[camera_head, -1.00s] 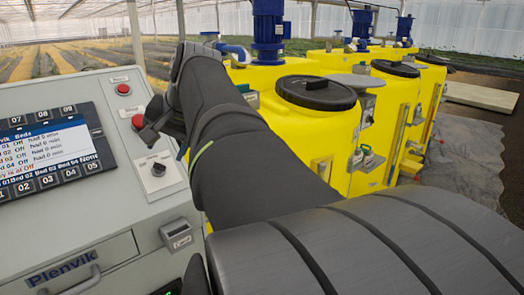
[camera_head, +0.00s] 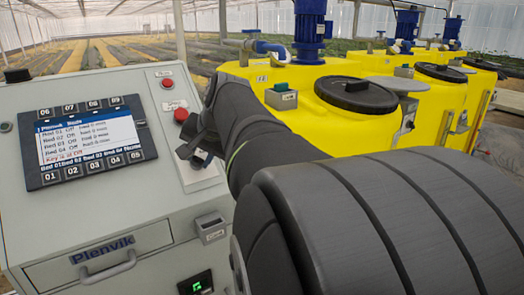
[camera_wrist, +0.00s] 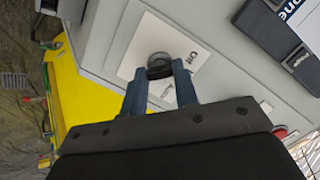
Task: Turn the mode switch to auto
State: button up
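The mode switch is a dark round knob (camera_wrist: 159,60) on a white plate (camera_wrist: 133,48) in the wrist view. "Off" reads beside the knob; another label lies partly behind a finger. My gripper (camera_wrist: 160,68) has its two blue-grey fingers apart, with the tips at either side of the knob's near part. I cannot tell whether they touch it. In the head view my gripper (camera_head: 194,152) is at the switch plate (camera_head: 203,178) on the grey console and mostly hides the knob. The console display (camera_head: 86,142) shows a line reading "Key is at Off".
A red button (camera_head: 181,115) sits just above my gripper on the console (camera_head: 150,205), with another (camera_head: 167,83) higher up. A small box (camera_head: 211,228) juts out below the plate. Yellow tanks (camera_head: 335,125) stand close on the right.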

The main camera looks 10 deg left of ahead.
jog(key=shift+m, duration=0.3)
jog(key=m, duration=0.4)
jog(key=shift+y, duration=0.4)
jog(key=m, duration=0.4)
jog(key=shift+d+f+m+y, duration=0.1)
jog(key=shift+m+y, duration=0.2)
jog(key=m+t, duration=0.1)
jog(key=m, duration=0.3)
jog(key=shift+s+m+y, duration=0.1)
jog(key=shift+m+y, duration=0.2)
jog(key=shift+m+t, duration=0.4)
jog(key=shift+m, duration=1.6)
jog(key=o, duration=1)
jog(key=shift+f, duration=0.1)
